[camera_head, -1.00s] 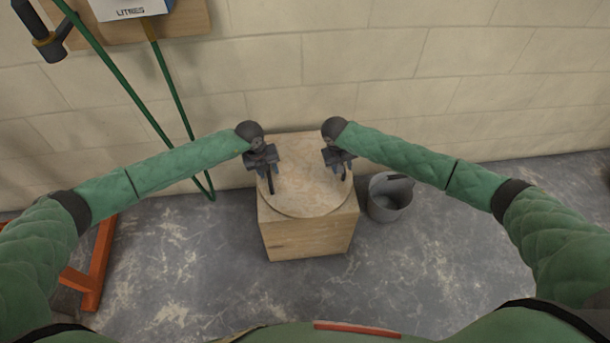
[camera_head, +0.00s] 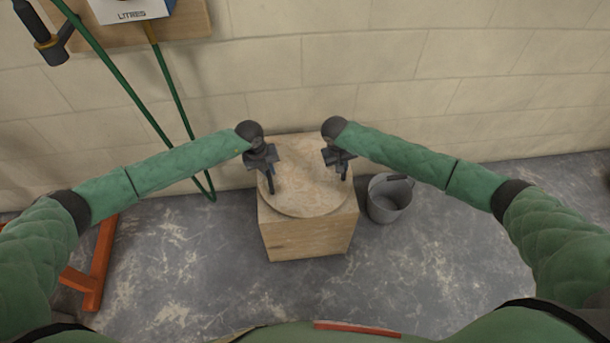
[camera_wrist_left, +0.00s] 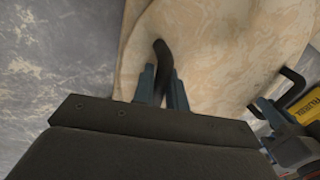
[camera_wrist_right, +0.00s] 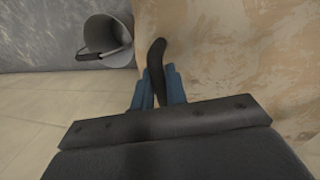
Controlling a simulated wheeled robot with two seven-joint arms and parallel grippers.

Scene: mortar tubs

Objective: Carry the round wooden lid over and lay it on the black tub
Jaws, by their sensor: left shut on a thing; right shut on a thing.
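The round wooden lid (camera_head: 306,185) lies flat on top of a square wooden block (camera_head: 310,238) against the wall. It has a dark handle on its left and another on its right. My left gripper (camera_head: 269,178) is shut on the left handle (camera_wrist_left: 162,58), which stands between its fingers in the left wrist view. My right gripper (camera_head: 343,168) is shut on the right handle (camera_wrist_right: 156,58), seen between its blue fingers in the right wrist view. I cannot see a black tub in any view.
A grey bucket (camera_head: 389,198) stands on the floor just right of the block; it also shows in the right wrist view (camera_wrist_right: 106,38). A green hose (camera_head: 130,105) hangs at the left. An orange frame (camera_head: 97,265) stands at the lower left. The floor in front is clear.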

